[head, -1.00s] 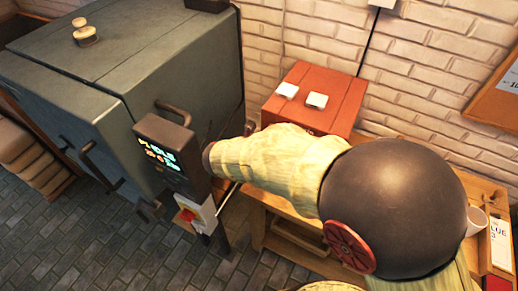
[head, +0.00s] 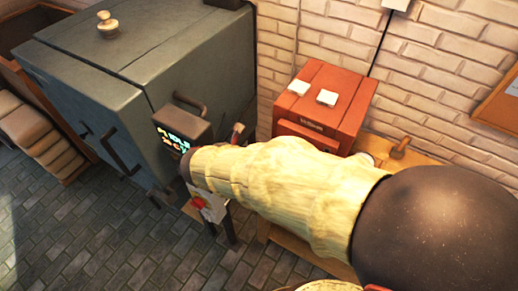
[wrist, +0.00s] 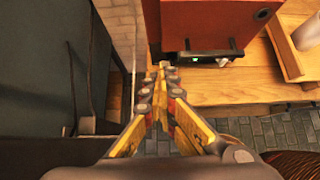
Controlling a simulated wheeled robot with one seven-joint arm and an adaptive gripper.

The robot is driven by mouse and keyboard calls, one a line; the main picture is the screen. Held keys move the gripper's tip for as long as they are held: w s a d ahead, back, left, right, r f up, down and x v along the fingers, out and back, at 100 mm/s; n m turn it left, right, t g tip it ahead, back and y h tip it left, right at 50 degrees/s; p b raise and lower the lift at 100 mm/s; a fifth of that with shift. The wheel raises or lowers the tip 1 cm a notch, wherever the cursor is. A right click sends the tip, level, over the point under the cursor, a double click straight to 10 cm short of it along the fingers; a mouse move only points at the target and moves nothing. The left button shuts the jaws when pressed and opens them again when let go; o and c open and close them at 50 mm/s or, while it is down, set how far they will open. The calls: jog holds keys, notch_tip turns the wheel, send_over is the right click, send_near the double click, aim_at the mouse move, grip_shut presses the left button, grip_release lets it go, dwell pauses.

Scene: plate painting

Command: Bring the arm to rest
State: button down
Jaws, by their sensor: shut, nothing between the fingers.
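My gripper (wrist: 160,72) shows in the wrist view with its yellow and grey fingers together at the tips and nothing between them. It points toward the gap between a dark grey cabinet on the left and a red box above a wooden bench. In the head view my pale-sleeved arm reaches leftward across the picture, its far end in front of the control panel of the grey kiln-like cabinet (head: 140,50). I cannot make out my gripper's fingers there.
The cabinet's lit display panel (head: 172,137) is partly behind my arm. The red box (head: 345,98) with two white pieces stands on the wooden bench (wrist: 230,90) against the brick wall. A wooden tray (wrist: 285,55) sits at the bench's right. Tiled floor at lower left is clear.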

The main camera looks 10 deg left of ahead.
jog(key=shift+s+a+r, duration=0.1)
jog(key=shift+s+r, duration=0.15)
jog(key=shift+s, duration=0.05)
jog(key=s+d+f+m+g, duration=0.1)
jog(key=s+d+m+g, duration=0.4)
jog(key=s+d+m, duration=0.85)
jog(key=s+d+r+m+t+y+b, duration=0.1)
jog(key=s+d+r+m+b, duration=0.1)
jog(key=d+r+m, duration=0.2)
jog(key=s+d+r+m+t+y+b, duration=0.1)
jog(key=d+r+m, duration=0.3)
jog(key=d+m, duration=0.6)
jog(key=s+m+y+b, duration=0.1)
jog(key=m, duration=0.3)
jog(key=shift+d+r+y+b, duration=0.15)
jog(key=shift+r+y+b, duration=0.15)
jog(key=shift+b, duration=0.1)
